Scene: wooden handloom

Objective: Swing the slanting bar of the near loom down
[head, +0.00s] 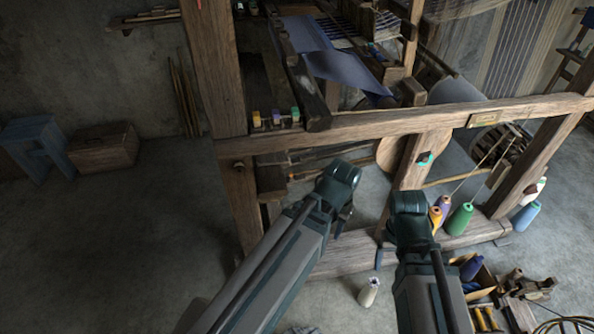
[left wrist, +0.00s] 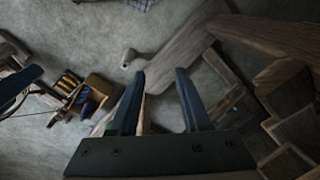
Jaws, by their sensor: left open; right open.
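The near loom (head: 350,127) is a wooden frame with a thick upright post and a long front beam. A slanting wooden bar (head: 411,160) with a small teal mark runs down from under this beam, leaning left at its foot. My right gripper (head: 408,210) is in front of its lower part; its fingers are mostly hidden. My left gripper (head: 343,208) is left of the bar, below the beam. In the left wrist view its fingers (left wrist: 160,74) are apart and empty, above a wooden rail (left wrist: 185,38) and the floor. Neither gripper visibly touches the bar.
A second sloping brace (head: 535,165) stands at right. Coloured yarn cones (head: 460,218) stand by the low rail, and a pale cone (head: 369,292) stands on the floor. A box of tools (head: 475,275) is at lower right.

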